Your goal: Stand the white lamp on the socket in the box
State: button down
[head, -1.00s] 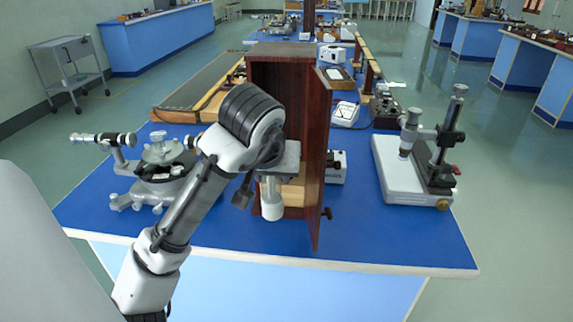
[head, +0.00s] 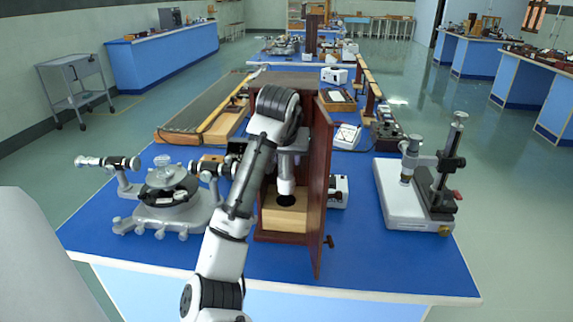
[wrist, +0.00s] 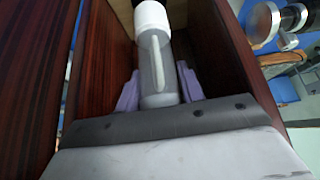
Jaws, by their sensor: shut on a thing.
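The white lamp (head: 286,184) hangs upright in the open box (head: 320,190), in the head view. In the wrist view the lamp (wrist: 152,18) has a white end and a greyish tubular body. My gripper (wrist: 158,85) is shut on that body, with a pale purple finger on each side. In the head view my gripper (head: 291,158) is inside the box, partly behind my arm. The socket (head: 287,201) is a dark round spot on top of a light wooden block. The lamp's lower end is right over it; I cannot tell whether they touch.
The box's open door (head: 319,195) stands close on the right. A spectrometer (head: 168,195) is left of the box, and a microscope-like instrument (head: 420,190) stands at the right. The front of the blue bench (head: 190,262) is clear.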

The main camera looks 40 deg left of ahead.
aim_at(287, 168)
jog(key=shift+w+a+r, duration=0.1)
jog(key=shift+w+a, duration=0.15)
jog(key=shift+w, duration=0.15)
jog(key=shift+f+p, duration=0.6)
jog(key=shift+f, duration=1.3)
jog(key=shift+f, duration=0.2)
jog(key=c, duration=0.9)
grip_release()
jog(key=b+v, duration=0.1)
jog(key=v, duration=1.1)
jog(key=shift+r, duration=0.2)
